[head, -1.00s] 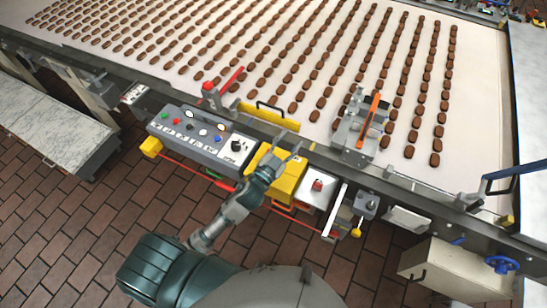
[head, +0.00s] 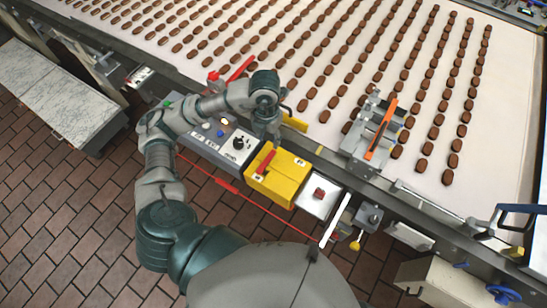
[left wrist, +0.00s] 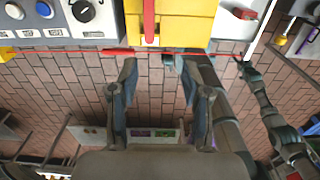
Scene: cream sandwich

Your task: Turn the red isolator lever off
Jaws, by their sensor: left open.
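The red lever (head: 266,160) lies on top of the yellow isolator box (head: 288,192), at the front edge of the conveyor. It points along the box toward a white label on the near side; another label is at the right. My left gripper (head: 268,137) hangs over the far end of the box, partly hidden by its own wrist. In the left wrist view its fingers (left wrist: 157,78) are spread and empty, with the lever (left wrist: 149,20) ahead of them, apart from them. What seems to be my right gripper (left wrist: 245,66) is small at the right there; its jaws are unclear.
A grey button panel (head: 210,143) with a black knob (head: 238,143) adjoins the box at the left. A white plate with a red button (head: 319,193) is at its right. A red cord (head: 225,186) runs low in front. Brown sweets (head: 330,80) cover the belt behind.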

